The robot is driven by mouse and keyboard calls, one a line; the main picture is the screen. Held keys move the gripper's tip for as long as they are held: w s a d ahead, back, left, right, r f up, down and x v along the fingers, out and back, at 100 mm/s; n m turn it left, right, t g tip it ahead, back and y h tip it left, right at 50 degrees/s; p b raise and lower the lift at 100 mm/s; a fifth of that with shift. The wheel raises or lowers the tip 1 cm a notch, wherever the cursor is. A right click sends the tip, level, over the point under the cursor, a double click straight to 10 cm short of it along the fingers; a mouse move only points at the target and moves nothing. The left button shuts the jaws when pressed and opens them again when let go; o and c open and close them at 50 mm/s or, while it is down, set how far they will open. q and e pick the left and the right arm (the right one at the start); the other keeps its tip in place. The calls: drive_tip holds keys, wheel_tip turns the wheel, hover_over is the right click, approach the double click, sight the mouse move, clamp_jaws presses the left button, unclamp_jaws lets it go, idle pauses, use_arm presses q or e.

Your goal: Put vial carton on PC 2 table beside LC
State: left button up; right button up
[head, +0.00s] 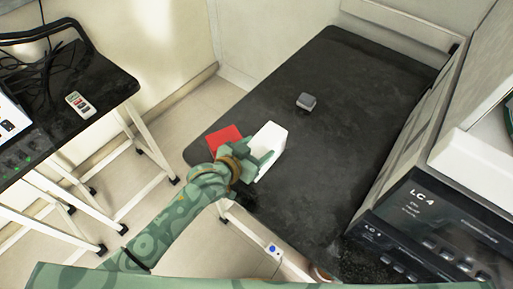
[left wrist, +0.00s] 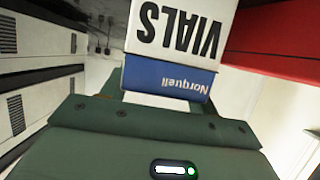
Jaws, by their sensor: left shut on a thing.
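The vial carton (head: 270,138) is a white box at the left edge of the black table (head: 335,150) in the head view. In the left wrist view the carton (left wrist: 178,28) shows "VIALS" on white and a blue "Norquell" band, both upside down. My left gripper (head: 260,163) is shut on the carton at its near side. Whether the carton touches the table top I cannot tell. The LC stack (head: 440,225), marked "LC 4", stands at the table's right side. My right gripper is not in view.
A red object (head: 224,138) lies left of the carton at the table edge; it also shows in the wrist view (left wrist: 270,35). The table's centre is otherwise clear. Another black table (head: 105,85) with a remote-like device (head: 78,103) stands left.

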use_arm(q)
drive_tip(key=o, duration=1.4)
drive_tip(key=shift+o, duration=0.2)
drive_tip(key=shift+s+a+r, duration=0.15)
drive_tip(key=shift+s+r, duration=0.05)
drive_tip(key=p+v, duration=0.4)
drive_tip(key=v, duration=0.6)
drive_tip(key=s+a+f+n+g+y, duration=0.1)
drive_tip(key=s+a+f+y, duration=0.2)
drive_tip(key=f, duration=0.4)
drive_tip(key=s+a+f+g, duration=0.1)
drive_tip(key=s+a+f, duration=0.25)
drive_tip(key=f, duration=0.45)
drive_tip(key=s+a+f+n+g+y, duration=0.1)
drive_tip(key=s+a+f+y, duration=0.1)
drive_tip(key=a+f, duration=0.4)
drive_tip(key=s+a+f+g+y, duration=0.1)
drive_tip(key=s+f, duration=0.4)
drive_tip(key=s, duration=0.5)
drive_tip(key=s+a+f+n+g+y, duration=0.1)
drive_tip(key=s+f, duration=0.4)
drive_tip(key=s, duration=0.5)
drive_tip(key=s+a+f+g, duration=0.3)
drive_tip(key=s+f+g, duration=0.2)
drive_tip(key=s, duration=0.5)
drive_tip(key=shift+f+y, duration=0.4)
drive_tip(key=shift+f, duration=0.1)
